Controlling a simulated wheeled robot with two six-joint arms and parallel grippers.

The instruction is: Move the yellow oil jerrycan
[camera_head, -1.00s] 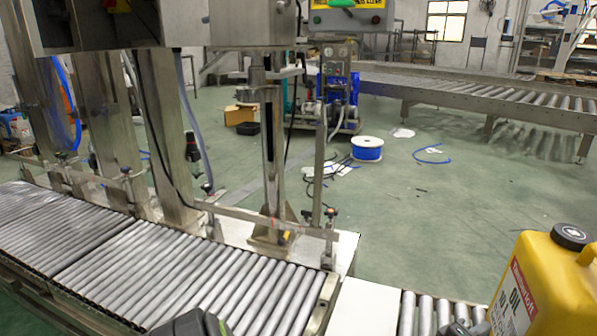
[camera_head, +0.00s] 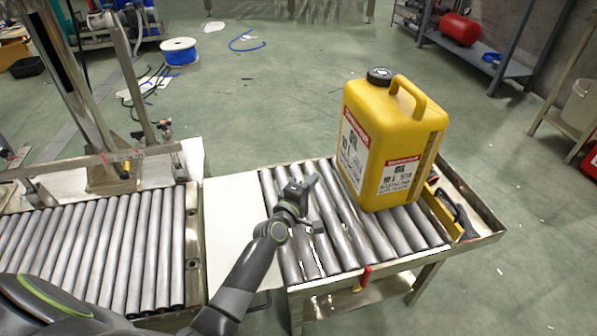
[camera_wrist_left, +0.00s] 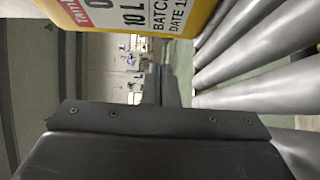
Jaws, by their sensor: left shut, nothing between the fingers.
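The yellow oil jerrycan (camera_head: 390,142) stands upright on the short roller conveyor, with a black cap, a top handle and red-and-white labels. Its lower part and label also show at the top of the left wrist view (camera_wrist_left: 150,14). My left gripper (camera_head: 308,188) is over the rollers, to the left of the jerrycan and apart from it. Its fingers (camera_wrist_left: 162,84) are shut and empty in the left wrist view, pointing past the can's lower side. My right gripper is in neither view.
The short roller conveyor (camera_head: 305,265) has bare rollers left of the can. A white plate (camera_head: 236,225) joins it to the longer conveyor (camera_head: 110,245). A yellow bin (camera_head: 440,212) with dark items sits right of the can. A steel post stand (camera_head: 105,170) rises at the left.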

